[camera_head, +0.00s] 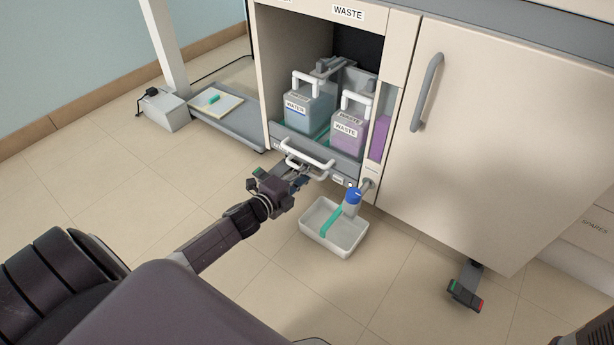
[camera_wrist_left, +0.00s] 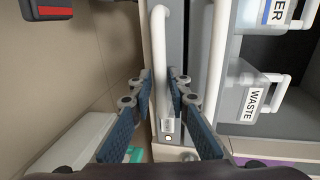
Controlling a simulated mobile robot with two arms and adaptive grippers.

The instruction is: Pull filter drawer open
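Two white bar handles sit one above the other at the front of the cabinet's open bay. The lower handle (camera_head: 302,169) is on a shallow grey front, which I take to be the filter drawer; its front looks flush with the cabinet. My left gripper (camera_head: 298,179) is at this handle. In the left wrist view, the blue-padded fingers of the left gripper (camera_wrist_left: 160,82) stand on either side of a white handle (camera_wrist_left: 160,50), with a narrow gap showing. Whether the pads touch it is hard to tell.
The upper handle (camera_head: 308,153) is close above. Water (camera_head: 308,108) and waste (camera_head: 347,132) containers stand in the bay. A pedal (camera_head: 465,293) is at right.

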